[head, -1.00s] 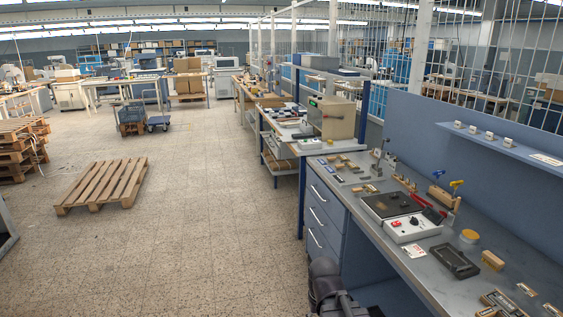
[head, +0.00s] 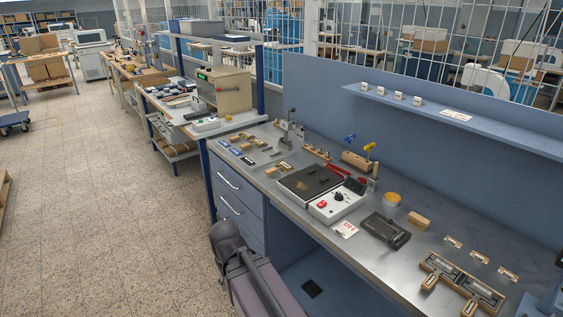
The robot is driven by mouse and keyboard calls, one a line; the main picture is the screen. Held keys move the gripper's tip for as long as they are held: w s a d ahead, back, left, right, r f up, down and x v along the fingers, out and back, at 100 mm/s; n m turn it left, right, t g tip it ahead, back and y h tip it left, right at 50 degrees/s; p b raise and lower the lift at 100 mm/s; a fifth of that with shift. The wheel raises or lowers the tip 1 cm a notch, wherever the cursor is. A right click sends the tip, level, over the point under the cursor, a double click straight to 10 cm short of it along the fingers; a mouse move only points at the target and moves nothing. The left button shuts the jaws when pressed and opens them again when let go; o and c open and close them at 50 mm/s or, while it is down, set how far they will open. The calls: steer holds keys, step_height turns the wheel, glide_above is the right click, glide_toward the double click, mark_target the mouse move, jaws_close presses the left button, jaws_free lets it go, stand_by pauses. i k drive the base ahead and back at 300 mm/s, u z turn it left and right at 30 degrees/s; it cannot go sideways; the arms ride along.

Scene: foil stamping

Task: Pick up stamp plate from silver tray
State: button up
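Two dark plates with pale lettering and wooden handles, the left one (head: 441,267) and the right one (head: 480,293), lie on the steel workbench at the lower right of the head view. They may be stamp plates, but I cannot tell for sure. No silver tray can be made out clearly. A dark grey shallow tray (head: 385,230) lies on the bench left of the plates. Parts of my arm show at the bottom, in front of the bench. My gripper's fingertips are not visible.
The workbench (head: 330,243) carries a dark hot plate (head: 309,182) with a white control box (head: 338,203), a yellow-lidded jar (head: 392,199) and a wooden block (head: 419,220). A blue back panel with a shelf (head: 450,115) rises behind. The floor (head: 90,210) at left is largely clear.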

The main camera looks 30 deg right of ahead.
mark_target(284, 165)
steer(key=i, duration=0.95)
steer(key=z, duration=0.4)
